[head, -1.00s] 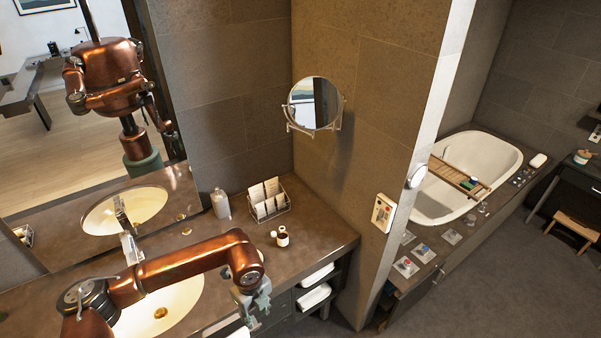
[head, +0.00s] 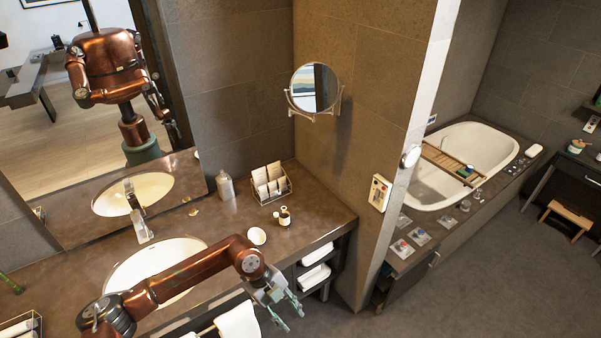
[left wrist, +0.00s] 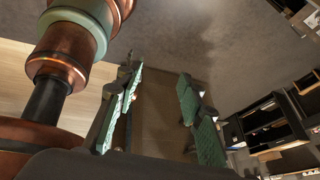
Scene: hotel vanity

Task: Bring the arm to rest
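My left gripper (head: 289,307) hangs in front of the counter's front edge, near the open shelves with rolled towels. Its fingers are spread apart with nothing between them. In the left wrist view the two green-padded fingers (left wrist: 160,110) stand wide apart over the floor. My copper left arm (head: 190,273) reaches across the front of the sink from the lower left. My right gripper does not show directly in the head view.
The counter (head: 320,213) holds a soap bottle (head: 226,187), a wire rack of cards (head: 269,184), a small bottle (head: 285,216) and a white round dish or lid (head: 257,236). A white towel (head: 238,322) hangs at the front.

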